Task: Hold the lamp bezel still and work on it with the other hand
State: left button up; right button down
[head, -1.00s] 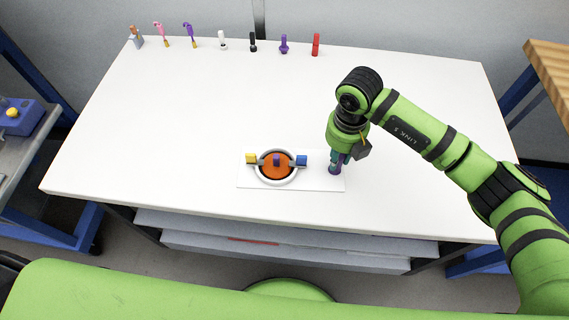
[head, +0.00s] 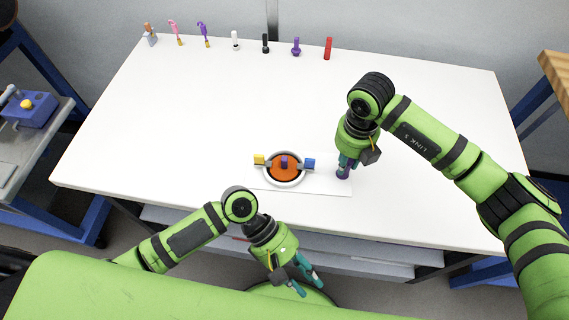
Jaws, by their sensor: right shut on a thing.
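The lamp bezel (head: 268,180) is a white ring around an orange disc (head: 285,173) with a small purple knob in its middle. A yellow block (head: 259,159) and a blue block (head: 309,163) sit at its left and right sides. It lies on a thin white plate (head: 325,187) near the table's front edge. My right gripper (head: 345,167) is shut on a purple piece (head: 343,174) at the plate's right end, apart from the ring. My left gripper (head: 308,287) is open and empty, in front of the table edge and below the bezel in the picture.
Several small tools stand along the table's back edge, including a red one (head: 328,48), a black one (head: 265,44) and a white one (head: 235,41). The white table (head: 200,110) is clear between them and the bezel. A grey side bench (head: 45,130) stands at the left.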

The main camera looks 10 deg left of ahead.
aim_at(284, 159)
jog(key=shift+s+f, duration=0.2)
jog(key=shift+f, duration=0.1)
pick_arm(q)
jog(key=w+r+m+y, duration=0.1)
jog(key=w+r+m, duration=0.1)
jog(key=w, duration=0.2)
jog(key=w+a+r+m+t+y, duration=0.1)
jog(key=w+m, duration=0.1)
jog(key=w, duration=0.2)
jog(key=w+r+m+t+y, duration=0.1)
jog(key=w+r+m+y, duration=0.1)
jog(key=w, duration=0.3)
jog(key=shift+w+a+r, duration=0.1)
jog(key=shift+a+r, duration=0.2)
jog(key=shift+a, duration=0.1)
jog(key=w+a+r+m+t+y, duration=0.1)
jog(key=w+a+r, duration=0.1)
jog(key=w, duration=0.2)
jog(key=w+a+r+m+t+y, duration=0.1)
jog(key=w+a+r+m+y, duration=0.1)
jog(key=w+r, duration=0.1)
jog(key=w+a+r+m+t+y, duration=0.1)
jog(key=w+a+r, duration=0.1)
jog(key=w, duration=0.2)
jog(key=shift+w+a+r+m+t+y, duration=0.25)
jog(key=shift+w+r+m+t+y, duration=0.05)
jog(key=shift+r+m+t+y, duration=0.1)
jog(key=shift+f, duration=3.95)
